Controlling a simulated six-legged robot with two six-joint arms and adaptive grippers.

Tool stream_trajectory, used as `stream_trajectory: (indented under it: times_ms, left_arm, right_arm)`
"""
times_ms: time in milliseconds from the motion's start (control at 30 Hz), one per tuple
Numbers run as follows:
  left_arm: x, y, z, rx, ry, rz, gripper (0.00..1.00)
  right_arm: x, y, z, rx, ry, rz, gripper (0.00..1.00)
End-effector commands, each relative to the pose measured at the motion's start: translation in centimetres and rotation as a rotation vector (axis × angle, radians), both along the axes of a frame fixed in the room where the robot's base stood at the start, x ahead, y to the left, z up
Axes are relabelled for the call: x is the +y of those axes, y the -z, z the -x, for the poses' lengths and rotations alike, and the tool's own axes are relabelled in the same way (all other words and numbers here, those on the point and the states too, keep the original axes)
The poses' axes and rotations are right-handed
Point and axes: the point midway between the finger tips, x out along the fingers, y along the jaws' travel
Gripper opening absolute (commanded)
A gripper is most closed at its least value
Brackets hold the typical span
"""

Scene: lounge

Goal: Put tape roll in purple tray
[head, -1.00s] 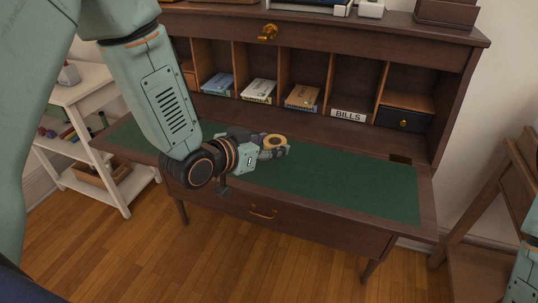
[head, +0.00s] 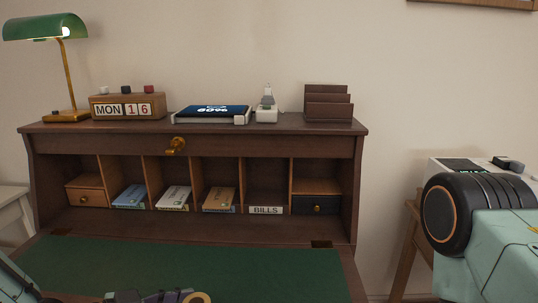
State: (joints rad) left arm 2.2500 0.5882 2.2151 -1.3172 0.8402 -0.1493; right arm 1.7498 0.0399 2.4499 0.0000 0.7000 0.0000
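The tape roll (head: 198,297), a yellow ring, shows at the bottom edge of the head view, partly cut off. My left gripper (head: 172,297) is at the roll, low over the desk's green mat, and appears shut on it. Most of this gripper is below the frame. My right arm is large at the right edge, but its gripper cannot be made out. No purple tray is in view.
The wooden desk (head: 100,145) has pigeonholes with several books (head: 172,197) and a BILLS label (head: 265,210). On its top stand a green lamp (head: 45,28), calendar (head: 128,106), tablet (head: 211,113) and letter rack (head: 328,105). A white device (head: 446,167) is at right.

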Motion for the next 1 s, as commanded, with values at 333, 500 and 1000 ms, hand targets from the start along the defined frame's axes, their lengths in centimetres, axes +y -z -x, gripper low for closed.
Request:
stream_trajectory:
  times_ms: [333, 500, 1000]
  left_arm:
    - [1.8, -0.5, 3.6, -0.005, 0.092, 0.006, 0.28]
    - [2.4, -1.1, 3.4, -0.001, 0.04, 0.003, 0.28]
    - [2.8, -1.2, 3.1, -0.001, 0.022, -0.001, 0.28]
  right_arm:
    - [0.0, 0.0, 0.0, 0.0, 0.0, 0.0, 0.4]
    - [0.0, 0.0, 0.0, 0.0, 0.0, 0.0, 0.4]
    - [0.0, 0.0, 0.0, 0.0, 0.0, 0.0, 0.4]
